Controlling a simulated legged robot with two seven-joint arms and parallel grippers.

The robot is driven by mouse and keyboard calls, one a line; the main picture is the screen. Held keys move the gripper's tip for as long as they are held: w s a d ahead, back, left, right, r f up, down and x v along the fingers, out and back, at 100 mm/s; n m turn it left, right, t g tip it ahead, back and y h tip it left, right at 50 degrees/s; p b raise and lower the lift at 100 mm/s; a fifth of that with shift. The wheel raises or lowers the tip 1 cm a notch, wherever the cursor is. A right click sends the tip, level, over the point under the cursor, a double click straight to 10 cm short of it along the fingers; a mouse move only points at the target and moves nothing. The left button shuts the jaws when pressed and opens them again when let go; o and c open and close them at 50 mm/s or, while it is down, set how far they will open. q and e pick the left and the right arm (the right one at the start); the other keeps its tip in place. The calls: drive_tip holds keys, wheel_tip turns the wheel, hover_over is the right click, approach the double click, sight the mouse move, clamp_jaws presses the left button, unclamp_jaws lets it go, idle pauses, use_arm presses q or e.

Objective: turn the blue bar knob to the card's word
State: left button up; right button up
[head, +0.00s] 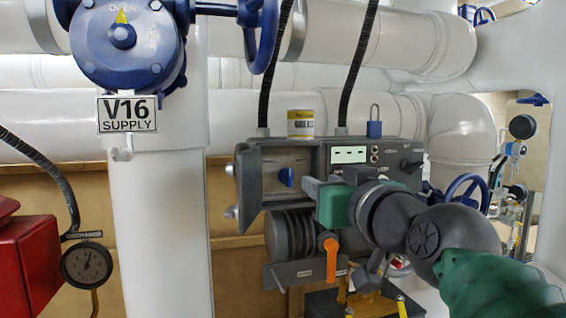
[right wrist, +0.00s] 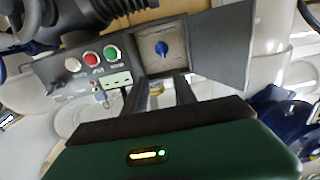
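The blue bar knob (head: 287,177) sits on a beige dial plate in the recessed left bay of a grey control box (head: 400,152). The right wrist view shows the knob (right wrist: 162,47) beyond my fingers, its bar close to upright in the head view. My left gripper is out of view.
An open grey door flap (head: 248,188) flanks the bay's left side. A blue padlock (head: 374,129) and black hoses rise from the box top. An orange lever (head: 331,258) hangs below. A white pipe with a V16 sign (head: 127,115) stands left.

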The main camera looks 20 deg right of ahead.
sight(290, 171)
drive_tip(key=w+p, duration=0.2)
drive_tip(key=w, duration=0.2)
drive_tip(key=w+a+p, duration=0.1)
drive_tip(key=w+p, duration=0.2)
drive_tip(key=w, duration=0.2)
drive_tip(key=w+p, duration=0.2)
drive_tip(key=w, duration=0.3)
drive_tip(key=shift+w+a+p, duration=0.2)
drive_tip(key=shift+p, duration=0.1)
drive_tip(key=shift+w+d, duration=0.1)
drive_tip(key=shift+d, duration=0.25)
drive_tip(key=shift+a, duration=0.4)
drive_tip(key=shift+c, duration=1)
drive_tip(key=shift+a, duration=0.1)
drive_tip(key=shift+c, duration=2.4)
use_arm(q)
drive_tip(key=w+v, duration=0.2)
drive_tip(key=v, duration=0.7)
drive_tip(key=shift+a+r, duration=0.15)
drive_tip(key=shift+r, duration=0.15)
use_arm(e)
clamp_jaws()
